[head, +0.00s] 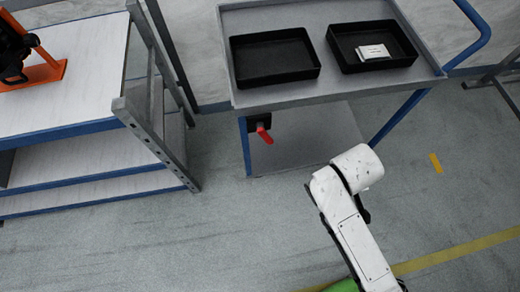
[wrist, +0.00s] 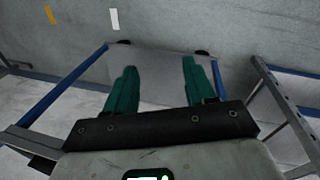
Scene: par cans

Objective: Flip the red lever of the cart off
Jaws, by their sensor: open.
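The red lever (head: 264,135) hangs below the left front part of the grey cart (head: 340,92), on a small black box (head: 258,121). It points down and slightly right. In the wrist view no red shows, so I cannot see the lever there. My gripper (wrist: 160,66) shows in the wrist view with its two green fingers spread apart and nothing between them. Beyond the fingers lies a grey panel between blue legs, which looks like the cart's lower shelf. In the head view my white arm reaches up in front of the cart's right half, and the fingers are hidden.
Two black trays (head: 236,60) stand on the cart top; the right one (head: 335,36) holds a small white object (head: 373,52). A shelf with a grey ladder-like frame (head: 150,135) stands left of the cart, with an orange bracket (head: 45,72) on it. The floor between is clear.

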